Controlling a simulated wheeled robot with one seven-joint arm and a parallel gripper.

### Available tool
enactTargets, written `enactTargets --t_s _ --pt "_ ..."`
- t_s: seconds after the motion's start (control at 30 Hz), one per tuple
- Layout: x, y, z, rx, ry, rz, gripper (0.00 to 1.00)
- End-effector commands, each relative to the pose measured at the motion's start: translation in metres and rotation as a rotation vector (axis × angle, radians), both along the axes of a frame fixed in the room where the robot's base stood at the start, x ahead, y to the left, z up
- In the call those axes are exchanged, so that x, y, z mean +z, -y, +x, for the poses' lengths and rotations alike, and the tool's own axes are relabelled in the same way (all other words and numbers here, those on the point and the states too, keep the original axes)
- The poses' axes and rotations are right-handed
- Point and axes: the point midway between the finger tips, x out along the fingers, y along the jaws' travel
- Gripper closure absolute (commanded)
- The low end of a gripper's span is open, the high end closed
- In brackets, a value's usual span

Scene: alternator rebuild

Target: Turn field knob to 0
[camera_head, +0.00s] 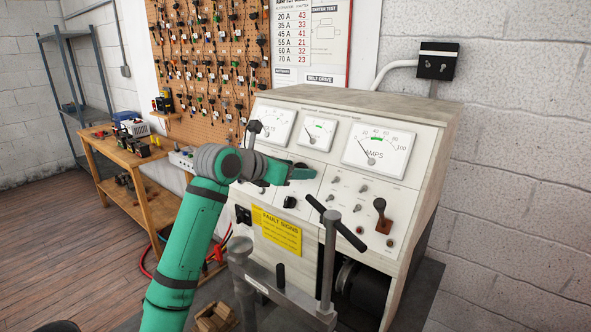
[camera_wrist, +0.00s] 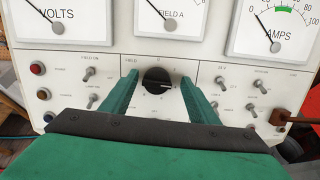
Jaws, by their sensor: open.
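The black round field knob (camera_wrist: 157,79) sits in the middle section of the panel, below the field meter. In the wrist view a light pointer line on it appears to point right, and a small mark stands above it on the panel. The knob also shows in the head view (camera_head: 290,202), just below my gripper (camera_head: 302,172). In the wrist view my gripper (camera_wrist: 160,76) is open, with one green finger on each side of the knob. Whether either finger touches it I cannot tell.
Toggle switches (camera_wrist: 221,84) stand right of the knob, with others to its left. A red-brown lever (camera_head: 381,215) is further right. A T-handled post (camera_head: 329,250) stands in front of the panel. A yellow fault sign (camera_head: 277,231) is below.

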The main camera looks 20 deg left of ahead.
Motion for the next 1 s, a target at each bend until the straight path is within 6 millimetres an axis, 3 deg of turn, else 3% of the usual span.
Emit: enactTargets --t_s 0.1,0.3,0.67,1.0 --pt "0.0003 -0.0042 -0.0013 0.005 0.000 0.000 0.45" --pt "0.0003 -0.0021 -0.0006 0.003 0.001 0.000 0.87" --pt "0.0010 0.0003 0.0003 0.020 -0.009 -0.032 0.86" --pt "0.0021 0.0012 0.0007 0.129 -0.072 -0.212 0.86"
